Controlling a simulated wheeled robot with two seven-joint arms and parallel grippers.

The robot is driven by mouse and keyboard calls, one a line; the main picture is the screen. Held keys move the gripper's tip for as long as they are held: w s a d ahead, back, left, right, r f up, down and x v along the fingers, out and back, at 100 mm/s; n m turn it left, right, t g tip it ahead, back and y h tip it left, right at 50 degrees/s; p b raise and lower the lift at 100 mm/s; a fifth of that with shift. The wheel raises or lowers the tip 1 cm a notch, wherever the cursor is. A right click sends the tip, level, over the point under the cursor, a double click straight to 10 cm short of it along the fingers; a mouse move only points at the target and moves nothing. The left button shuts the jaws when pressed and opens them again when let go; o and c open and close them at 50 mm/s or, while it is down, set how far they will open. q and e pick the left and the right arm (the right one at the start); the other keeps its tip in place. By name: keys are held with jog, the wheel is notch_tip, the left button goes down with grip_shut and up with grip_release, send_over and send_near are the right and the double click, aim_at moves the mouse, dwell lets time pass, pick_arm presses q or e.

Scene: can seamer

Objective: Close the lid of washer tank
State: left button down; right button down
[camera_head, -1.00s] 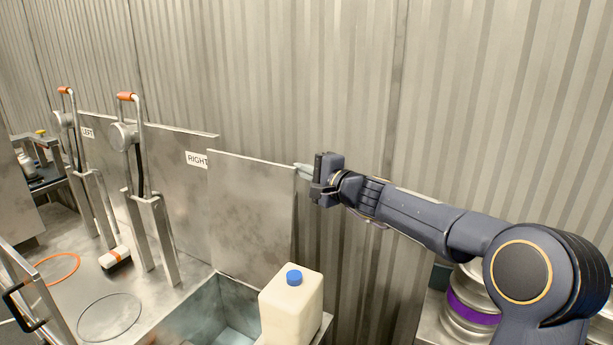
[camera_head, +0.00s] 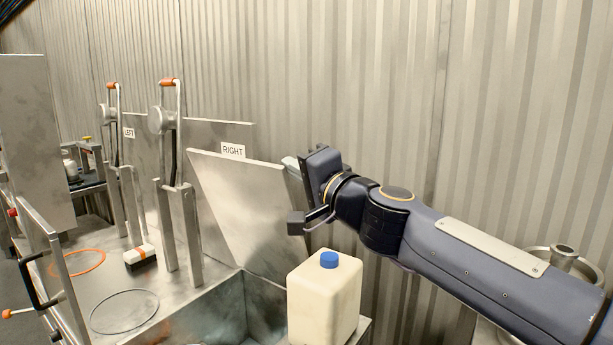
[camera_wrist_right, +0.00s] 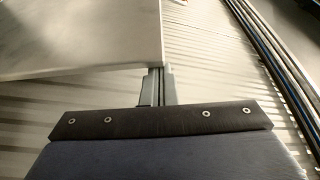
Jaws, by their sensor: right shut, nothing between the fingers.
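The washer tank (camera_head: 228,309) is an open metal basin at the bottom centre of the head view. Its lid (camera_head: 240,205) is a flat metal plate rising from the tank's back edge, raised and tilted forward over the opening. My right gripper (camera_head: 291,163) is shut and empty at the lid's upper right edge, its fingertips partly hidden behind the plate. In the right wrist view the shut fingers (camera_wrist_right: 156,86) are beside the edge of the pale lid (camera_wrist_right: 80,38); whether they touch is unclear. My left gripper is not in view.
A white jug (camera_head: 322,303) with a blue cap stands at the tank's right front. Two lever stands with orange grips, including the nearer one (camera_head: 165,190), rise left of the lid. A corrugated wall is behind.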

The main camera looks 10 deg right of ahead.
jog(key=shift+s+a+f+n+y+b, duration=0.75)
jog(key=shift+s+a+f+n+b, duration=1.3)
jog(key=shift+s+a+f+b, duration=1.5)
jog(key=shift+s+a+f+n+y+b, duration=0.8)
jog(key=shift+s+a+f+n+b, duration=1.45)
jog(key=shift+f+b, duration=2.25)
jog(key=shift+s+a+f+n+y+b, duration=0.75)
jog(key=shift+s+a+f+n+b, duration=1.05)
jog(key=shift+s+a+f+b, duration=2.3)
jog(key=shift+w+d+f+p, duration=0.8)
jog(key=shift+w+d+p, duration=0.05)
jog(key=shift+w+p, duration=0.15)
